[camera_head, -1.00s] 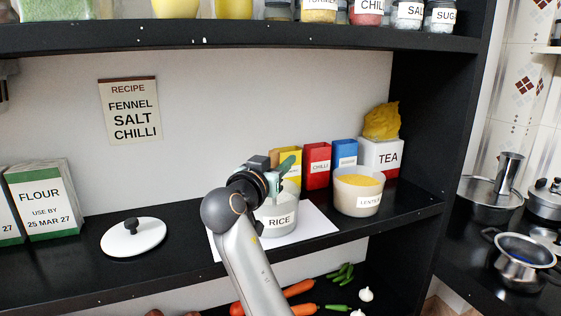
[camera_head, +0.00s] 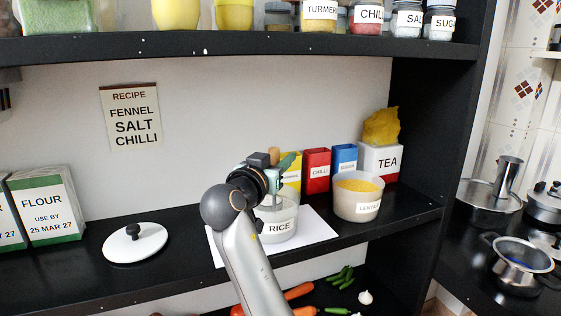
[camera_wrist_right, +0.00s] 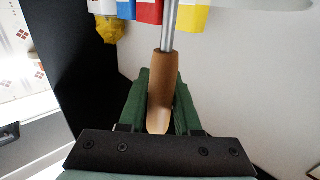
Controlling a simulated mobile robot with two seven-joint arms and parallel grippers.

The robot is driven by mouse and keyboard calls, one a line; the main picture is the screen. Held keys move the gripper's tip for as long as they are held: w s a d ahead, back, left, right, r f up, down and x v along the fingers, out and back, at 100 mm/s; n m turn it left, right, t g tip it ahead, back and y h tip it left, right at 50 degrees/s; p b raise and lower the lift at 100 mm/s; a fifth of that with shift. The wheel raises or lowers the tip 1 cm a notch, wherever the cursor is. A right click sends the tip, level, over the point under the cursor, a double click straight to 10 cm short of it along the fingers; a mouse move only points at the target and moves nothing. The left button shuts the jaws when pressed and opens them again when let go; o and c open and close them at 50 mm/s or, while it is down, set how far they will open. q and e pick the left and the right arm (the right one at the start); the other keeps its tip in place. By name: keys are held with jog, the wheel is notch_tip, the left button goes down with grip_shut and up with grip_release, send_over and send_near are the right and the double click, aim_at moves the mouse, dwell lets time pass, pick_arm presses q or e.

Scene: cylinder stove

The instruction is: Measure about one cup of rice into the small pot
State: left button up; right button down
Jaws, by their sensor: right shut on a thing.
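The white tub labelled RICE (camera_head: 279,227) stands open on a white sheet on the black shelf. My right gripper (camera_head: 284,162) is above the tub and partly hides its opening. It is shut on the wooden handle of a utensil (camera_wrist_right: 165,64), which shows in the right wrist view with a metal shaft beyond the handle. The utensil's far end is out of that view, so I cannot tell whether it carries rice. A small steel pot (camera_head: 516,277) with a bluish inside stands on the lower right surface. My left gripper is not in view.
A white lid (camera_head: 134,246) with a black knob lies on the shelf at left, near the flour packs (camera_head: 45,207). A tub of lentils (camera_head: 357,198) and the tea box (camera_head: 380,163) stand right of the rice. A shelf (camera_head: 230,44) with jars runs overhead.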

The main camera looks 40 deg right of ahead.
pick_arm(q)
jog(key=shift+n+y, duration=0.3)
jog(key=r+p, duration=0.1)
jog(key=p, duration=0.1)
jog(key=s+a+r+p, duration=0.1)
jog(key=p, duration=0.1)
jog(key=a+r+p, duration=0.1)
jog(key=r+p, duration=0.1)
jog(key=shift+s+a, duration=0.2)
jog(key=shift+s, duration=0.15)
pick_arm(e)
notch_tip(320, 180, up, 9)
jog(key=shift+d, duration=0.1)
dwell(0.3)
